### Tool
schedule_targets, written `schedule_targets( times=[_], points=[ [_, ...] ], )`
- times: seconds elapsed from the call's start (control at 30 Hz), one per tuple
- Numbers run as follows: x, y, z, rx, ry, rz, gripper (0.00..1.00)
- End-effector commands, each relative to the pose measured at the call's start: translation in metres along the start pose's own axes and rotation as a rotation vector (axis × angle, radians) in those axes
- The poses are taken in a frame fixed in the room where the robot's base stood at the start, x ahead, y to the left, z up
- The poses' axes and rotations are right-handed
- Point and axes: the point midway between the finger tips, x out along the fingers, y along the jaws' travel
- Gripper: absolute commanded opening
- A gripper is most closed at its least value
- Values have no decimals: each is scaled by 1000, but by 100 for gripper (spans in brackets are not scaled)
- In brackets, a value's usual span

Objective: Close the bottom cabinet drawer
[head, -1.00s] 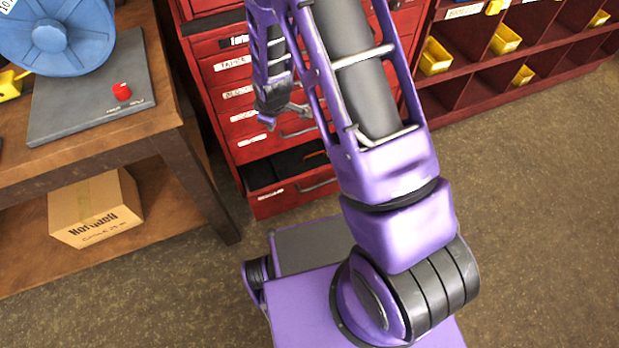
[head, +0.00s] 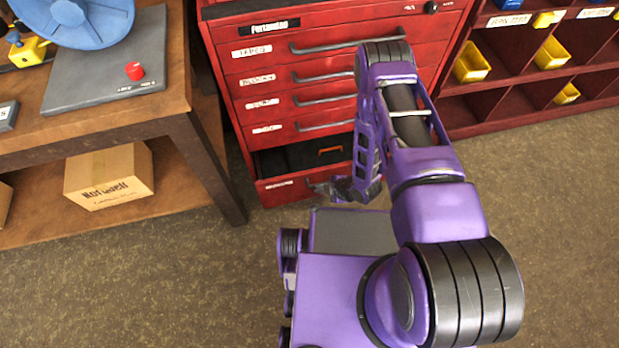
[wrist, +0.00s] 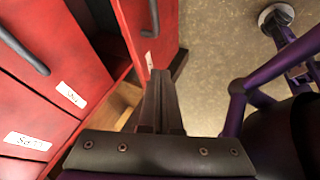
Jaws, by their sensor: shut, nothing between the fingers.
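The red tool cabinet (head: 268,66) stands ahead of me in the head view, with several labelled drawers shut. Its bottom drawer (head: 278,190) is pulled out, its dark inside showing with a small orange item in it. My gripper (head: 330,188) is low at the front of this drawer, close to its face; I cannot tell if it touches. In the wrist view my gripper's shut fingers (wrist: 160,85) point toward the red bottom drawer front (wrist: 140,32) and its dark handle. My arm hides the right part of the drawer in the head view.
A wooden workbench (head: 100,127) with a blue reel (head: 75,18) and grey board stands at left, its leg near the cabinet. A cardboard box (head: 108,176) is on its lower shelf. A red bin shelf (head: 490,103) is at right. Open floor lies in front.

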Motion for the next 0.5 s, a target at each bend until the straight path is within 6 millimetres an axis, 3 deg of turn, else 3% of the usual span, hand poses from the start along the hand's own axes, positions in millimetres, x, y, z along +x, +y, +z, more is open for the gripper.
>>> schedule_targets(
  times=[0.43, 0.5],
  points=[
    [94, -2, 2, 2, -2, 0, 0],
    [96, 14, 1, 2, -2, 4, 0]
  ],
)
